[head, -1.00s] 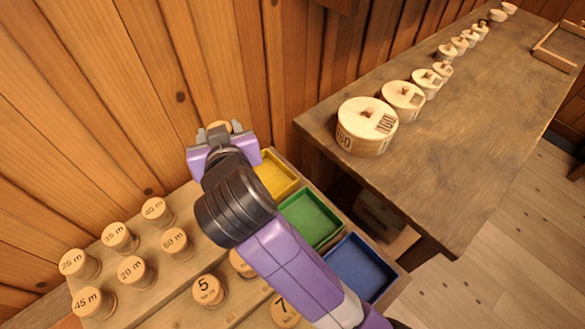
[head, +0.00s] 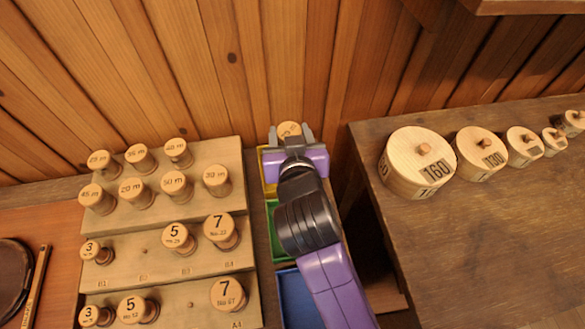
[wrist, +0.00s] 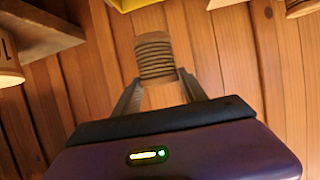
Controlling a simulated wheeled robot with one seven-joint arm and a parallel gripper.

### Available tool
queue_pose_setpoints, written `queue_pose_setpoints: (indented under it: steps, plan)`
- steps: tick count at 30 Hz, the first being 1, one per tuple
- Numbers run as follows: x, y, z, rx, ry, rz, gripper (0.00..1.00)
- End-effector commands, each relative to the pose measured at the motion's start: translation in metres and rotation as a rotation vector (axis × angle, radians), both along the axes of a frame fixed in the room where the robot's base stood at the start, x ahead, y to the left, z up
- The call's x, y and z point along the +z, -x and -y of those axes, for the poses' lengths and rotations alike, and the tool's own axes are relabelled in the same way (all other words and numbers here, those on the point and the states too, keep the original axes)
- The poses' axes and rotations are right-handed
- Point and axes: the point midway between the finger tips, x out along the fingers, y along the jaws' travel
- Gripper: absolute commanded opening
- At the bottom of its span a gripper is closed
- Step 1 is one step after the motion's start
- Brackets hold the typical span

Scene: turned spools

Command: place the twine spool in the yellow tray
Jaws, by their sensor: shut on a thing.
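My gripper (head: 290,136) is shut on a twine spool (head: 289,129), whose pale round top shows between the fingertips in the head view. In the wrist view the spool (wrist: 155,57) shows its grey-brown wound cord between the two fingers (wrist: 157,86). The yellow tray (head: 264,182) is mostly hidden behind my gripper in the head view, with its left side showing. A yellow edge (wrist: 130,3) shows at the top of the wrist view. The spool appears at the tray's far end in the head view; its height above the tray cannot be told.
A green tray (head: 272,235) and a blue tray (head: 293,300) line up nearer than the yellow one. A stepped rack (head: 150,250) with several labelled spools stands left. A bench (head: 480,240) with round lidded boxes is right. A plank wall (head: 330,60) rises behind.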

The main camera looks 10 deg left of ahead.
Motion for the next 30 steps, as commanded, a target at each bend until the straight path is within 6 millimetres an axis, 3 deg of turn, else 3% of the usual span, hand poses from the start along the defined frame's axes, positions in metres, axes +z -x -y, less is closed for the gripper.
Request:
queue_pose_setpoints:
  steps: [6,12,30]
  plan:
    - [-0.056,0.001,0.000,0.000,0.003,-0.003,0.07]
    - [-0.094,0.000,0.000,-0.001,0.002,-0.002,0.07]
    - [-0.143,0.000,0.000,0.000,-0.001,0.002,0.07]
